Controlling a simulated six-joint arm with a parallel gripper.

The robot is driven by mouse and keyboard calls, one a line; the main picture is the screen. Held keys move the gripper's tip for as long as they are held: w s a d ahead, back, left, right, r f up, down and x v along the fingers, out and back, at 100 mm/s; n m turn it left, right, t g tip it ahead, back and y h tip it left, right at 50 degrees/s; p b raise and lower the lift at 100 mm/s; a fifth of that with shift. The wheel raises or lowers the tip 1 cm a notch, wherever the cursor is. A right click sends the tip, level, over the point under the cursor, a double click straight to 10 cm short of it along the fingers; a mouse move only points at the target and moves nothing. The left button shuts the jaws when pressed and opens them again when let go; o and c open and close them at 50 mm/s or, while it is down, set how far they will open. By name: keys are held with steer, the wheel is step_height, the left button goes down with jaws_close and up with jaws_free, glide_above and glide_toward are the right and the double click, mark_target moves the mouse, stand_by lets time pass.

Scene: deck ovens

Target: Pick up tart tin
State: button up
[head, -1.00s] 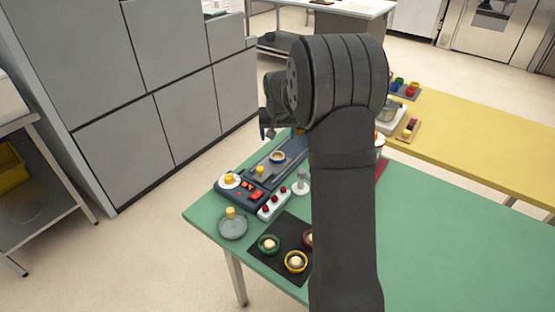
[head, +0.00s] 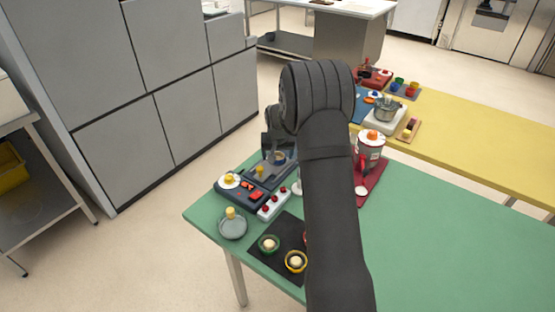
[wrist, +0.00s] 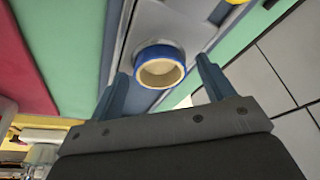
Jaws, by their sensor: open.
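A tart tin with a blue rim and a pale filling (wrist: 160,67) sits on a grey plate-like surface. In the wrist view it lies between and just beyond the fingertips of my open gripper (wrist: 161,75). No finger is seen touching it. In the head view the blue tin (head: 279,158) shows partly, beside my gripper (head: 268,150), which my arm partly hides. Green (head: 268,243) and yellow (head: 296,261) round tins with pale filling stand on a black mat (head: 281,228) nearer the front.
The blue tin is on a dark panel (head: 230,190) with red and yellow parts. A grey dish (head: 232,226) stands at the left table edge. A white pot with an orange top (head: 370,150) stands on a red mat. The green table's right side (head: 440,240) is clear.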

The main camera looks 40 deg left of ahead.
steer(key=c, duration=1)
steer(key=shift+r, duration=0.1)
